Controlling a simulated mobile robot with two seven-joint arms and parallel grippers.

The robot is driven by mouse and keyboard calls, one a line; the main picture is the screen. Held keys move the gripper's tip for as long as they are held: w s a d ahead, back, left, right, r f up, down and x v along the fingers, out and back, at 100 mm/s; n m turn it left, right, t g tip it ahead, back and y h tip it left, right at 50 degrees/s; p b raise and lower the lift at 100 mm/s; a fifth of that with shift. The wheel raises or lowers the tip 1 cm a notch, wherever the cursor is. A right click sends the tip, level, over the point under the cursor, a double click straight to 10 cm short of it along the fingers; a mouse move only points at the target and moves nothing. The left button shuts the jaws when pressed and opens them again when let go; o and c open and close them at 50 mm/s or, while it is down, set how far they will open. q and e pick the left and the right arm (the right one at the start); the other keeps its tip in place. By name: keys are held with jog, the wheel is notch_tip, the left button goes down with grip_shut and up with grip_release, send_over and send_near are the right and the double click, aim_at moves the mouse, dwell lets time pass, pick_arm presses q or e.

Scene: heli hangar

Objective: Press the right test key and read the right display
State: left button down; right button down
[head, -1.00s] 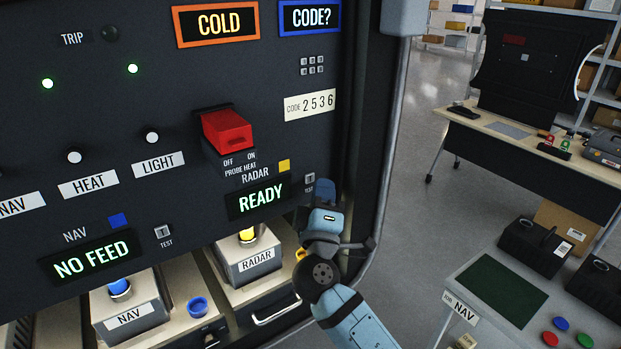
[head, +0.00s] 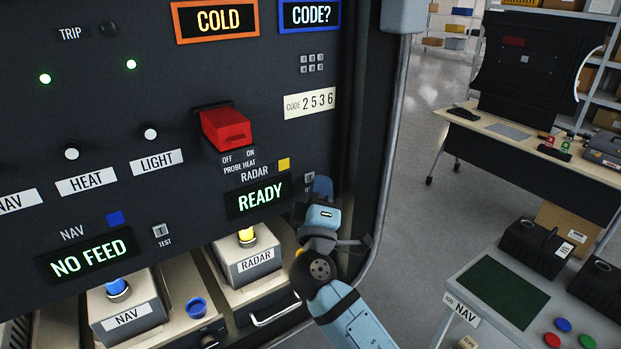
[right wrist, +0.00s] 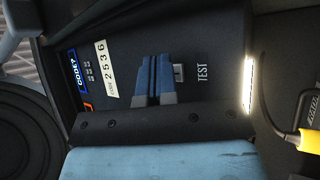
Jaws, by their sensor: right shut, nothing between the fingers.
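The right test key (head: 309,177) is a small grey button on the dark panel, right of the right display; my right gripper partly covers its label. In the right wrist view the key (right wrist: 179,72) shows beside the TEST lettering, close to my fingertips. The right display (head: 259,197), under RADAR, reads READY in green. My right gripper (head: 322,187) is shut and empty, its blue fingers pointing at the panel by the key. It also shows in the right wrist view (right wrist: 156,76). I cannot tell whether it touches the key. My left gripper is out of view.
The left display (head: 91,254) reads NO FEED, with its own test key (head: 161,234) beside it. A red switch (head: 225,129) sits above the right display. RADAR (head: 256,262) and NAV (head: 126,316) boxes stand below. The cabinet edge (head: 392,150) is right of my arm.

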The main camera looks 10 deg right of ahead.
jog(key=shift+w+a+b, duration=0.1)
jog(key=shift+w+b, duration=0.25)
dwell(0.4)
jog(key=shift+s, duration=0.1)
jog(key=shift+s+d, duration=0.25)
jog(key=shift+s, duration=0.4)
jog(key=shift+s+d+b, duration=0.1)
jog(key=shift+s+d, duration=0.2)
jog(key=shift+s, duration=0.5)
jog(key=shift+s+d+b, duration=0.15)
jog(key=shift+s+d, duration=0.1)
jog(key=shift+s, duration=0.5)
jog(key=shift+s+d+b, duration=0.1)
jog(key=shift+s+d, duration=0.2)
jog(key=shift+s, duration=0.5)
